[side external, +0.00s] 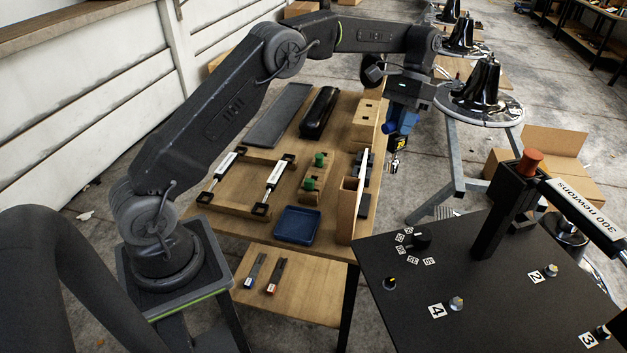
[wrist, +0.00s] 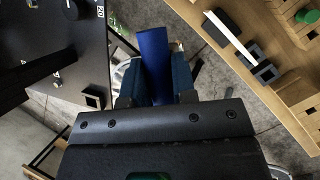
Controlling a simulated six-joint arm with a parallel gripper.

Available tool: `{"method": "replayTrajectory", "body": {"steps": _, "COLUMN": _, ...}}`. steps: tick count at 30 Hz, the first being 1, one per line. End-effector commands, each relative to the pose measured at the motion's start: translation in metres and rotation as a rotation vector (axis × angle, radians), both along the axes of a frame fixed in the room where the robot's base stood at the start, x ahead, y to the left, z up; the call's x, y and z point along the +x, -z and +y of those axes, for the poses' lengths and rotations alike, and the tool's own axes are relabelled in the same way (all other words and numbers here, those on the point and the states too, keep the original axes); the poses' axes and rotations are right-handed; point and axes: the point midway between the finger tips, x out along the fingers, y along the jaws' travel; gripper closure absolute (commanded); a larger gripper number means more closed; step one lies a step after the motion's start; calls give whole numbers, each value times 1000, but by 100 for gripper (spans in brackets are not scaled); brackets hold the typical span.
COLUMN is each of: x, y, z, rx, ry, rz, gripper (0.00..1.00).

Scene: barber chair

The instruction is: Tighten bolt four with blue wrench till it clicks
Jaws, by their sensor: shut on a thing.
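My gripper (side external: 397,122) is above the gap between the wooden bench and the black plate, shut on the blue wrench (side external: 405,118). The wrench hangs down, with a dark lower part and a yellow mark. In the wrist view, my gripper (wrist: 155,82) has a finger on each side of the blue wrench (wrist: 153,48); its lower end is hidden. Bolt four (side external: 456,303) stands on the black plate (side external: 490,325) beside a label "4", well apart from the wrench. The plate also shows in the wrist view (wrist: 82,30).
Bolt two (side external: 551,270) and bolt three (side external: 603,331) share the plate with a black knob (side external: 421,240). A dark post (side external: 505,220) with an orange-red top and a "300 newtons" arm rises at its back. The wooden bench (side external: 340,125) holds a blue tray (side external: 297,225) and several tools.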

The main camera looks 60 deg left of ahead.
Motion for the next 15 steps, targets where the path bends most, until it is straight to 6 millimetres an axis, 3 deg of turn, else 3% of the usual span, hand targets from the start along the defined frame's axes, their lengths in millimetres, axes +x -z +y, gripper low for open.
{"method": "replayTrajectory", "body": {"steps": 9, "x": 0, "y": -4, "z": -1, "rx": 0, "ry": 0, "rz": -3, "gripper": 100}}
{"method": "replayTrajectory", "body": {"steps": 15, "x": 1, "y": -35, "z": -1, "rx": 0, "ry": 0, "rz": -6, "gripper": 100}}
